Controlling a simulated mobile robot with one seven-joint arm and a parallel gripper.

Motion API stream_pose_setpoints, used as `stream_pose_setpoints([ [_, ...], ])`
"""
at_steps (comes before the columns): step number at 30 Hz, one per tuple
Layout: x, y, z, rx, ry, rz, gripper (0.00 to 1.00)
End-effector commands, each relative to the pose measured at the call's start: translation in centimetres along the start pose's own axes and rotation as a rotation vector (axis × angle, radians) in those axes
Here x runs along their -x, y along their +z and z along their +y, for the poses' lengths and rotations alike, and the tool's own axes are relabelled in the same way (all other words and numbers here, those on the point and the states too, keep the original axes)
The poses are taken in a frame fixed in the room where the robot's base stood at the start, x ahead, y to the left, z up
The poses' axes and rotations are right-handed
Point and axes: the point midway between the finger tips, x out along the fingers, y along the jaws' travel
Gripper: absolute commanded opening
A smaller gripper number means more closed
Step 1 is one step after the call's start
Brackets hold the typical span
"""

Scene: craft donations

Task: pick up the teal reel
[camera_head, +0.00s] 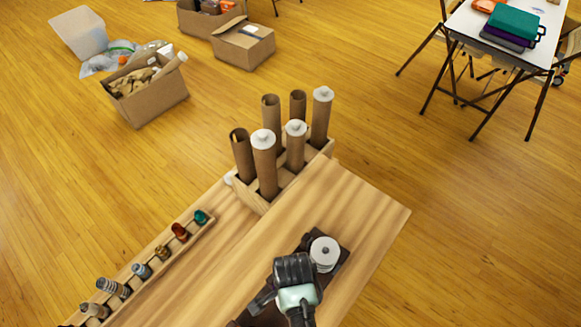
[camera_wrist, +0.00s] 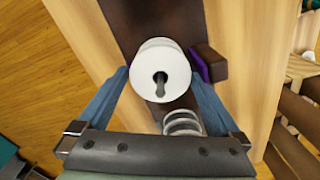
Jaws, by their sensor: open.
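The teal reel (camera_head: 201,217) sits at the far upper end of a row of reels in a long wooden rack (camera_head: 152,250) on the table. It does not show in the wrist view. My gripper (camera_wrist: 157,78) is open, well to the right of the teal reel, over a dark stand (camera_head: 340,266). In the wrist view its two blue fingers lie on either side of a white reel (camera_wrist: 160,65) with a dark post through its middle. The white reel also shows in the head view (camera_head: 324,256). I cannot tell whether the fingers touch it.
Red-brown (camera_head: 180,232), gold (camera_head: 162,252) and blue-grey (camera_head: 142,270) reels sit below the teal one in the rack. A wooden holder (camera_head: 252,195) with several upright cardboard tubes stands behind. The table's right part (camera_head: 365,210) is bare.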

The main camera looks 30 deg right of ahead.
Motion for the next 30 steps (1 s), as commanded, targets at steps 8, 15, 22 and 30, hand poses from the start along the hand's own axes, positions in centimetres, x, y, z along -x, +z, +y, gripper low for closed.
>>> stream_pose_setpoints([
  [8,-0.2,0.0,0.0,0.0,0.0,0.0,0.95],
  [15,-0.1,0.0,0.0,0.0,0.0,0.0,0.51],
  [22,-0.1,0.0,0.0,0.0,0.0,0.0,0.34],
  [30,1.7,0.0,-0.1,0.0,-0.003,0.001,0.34],
])
